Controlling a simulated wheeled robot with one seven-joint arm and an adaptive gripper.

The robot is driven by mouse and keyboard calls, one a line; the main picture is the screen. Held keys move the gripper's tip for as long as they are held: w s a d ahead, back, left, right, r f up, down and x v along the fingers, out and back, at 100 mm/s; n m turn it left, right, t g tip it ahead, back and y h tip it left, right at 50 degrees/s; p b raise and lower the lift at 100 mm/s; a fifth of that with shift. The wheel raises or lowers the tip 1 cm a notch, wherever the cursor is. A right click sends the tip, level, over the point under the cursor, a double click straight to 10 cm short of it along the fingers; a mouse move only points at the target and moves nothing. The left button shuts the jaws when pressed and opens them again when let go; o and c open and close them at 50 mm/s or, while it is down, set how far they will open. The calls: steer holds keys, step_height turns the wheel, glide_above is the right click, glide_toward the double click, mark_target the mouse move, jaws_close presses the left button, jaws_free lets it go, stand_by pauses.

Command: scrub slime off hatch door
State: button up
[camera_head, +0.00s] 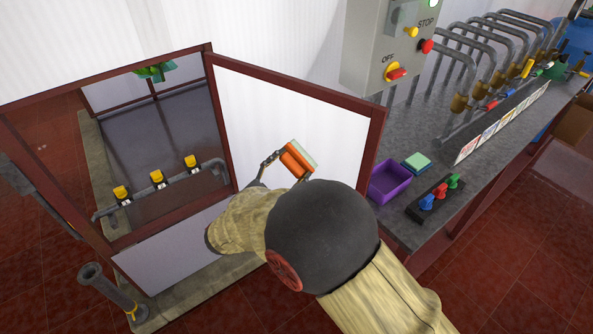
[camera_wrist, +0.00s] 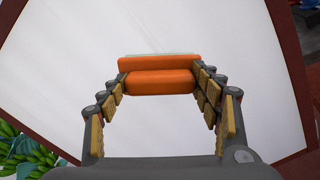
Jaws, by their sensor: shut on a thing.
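The hatch door (camera_head: 262,118) is a white panel in a dark red frame and stands swung open. It fills most of the wrist view (camera_wrist: 210,45). No slime shows on the part of the panel in sight. My gripper (camera_head: 287,164) is shut on an orange scrubber (camera_head: 296,160) with a pale green pad facing the door. In the wrist view my gripper (camera_wrist: 160,85) has a finger on each side of the orange scrubber (camera_wrist: 158,80). The pad is close to the panel; I cannot tell whether it touches. My arm hides the door's lower part.
A purple tray (camera_head: 390,182), a green-topped sponge (camera_head: 416,162) and a block with coloured knobs (camera_head: 434,198) sit on the grey counter (camera_head: 405,226) at right. A grey control box (camera_head: 390,45) stands behind. Yellow-handled valves (camera_head: 157,177) line a pipe inside the hatch opening.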

mark_target(307, 167)
steer(key=shift+w, duration=0.2)
steer(key=shift+s+d+p, duration=0.2)
steer(key=shift+s+d, duration=0.4)
steer(key=shift+d, duration=0.25)
steer(key=shift+s+d+p, duration=0.2)
steer(key=shift+s+d, duration=0.35)
steer(key=shift+d, duration=0.3)
steer(key=shift+c, duration=0.5)
steer(key=shift+v, duration=2.95)
steer(key=v, duration=0.3)
steer(key=shift+p, duration=0.4)
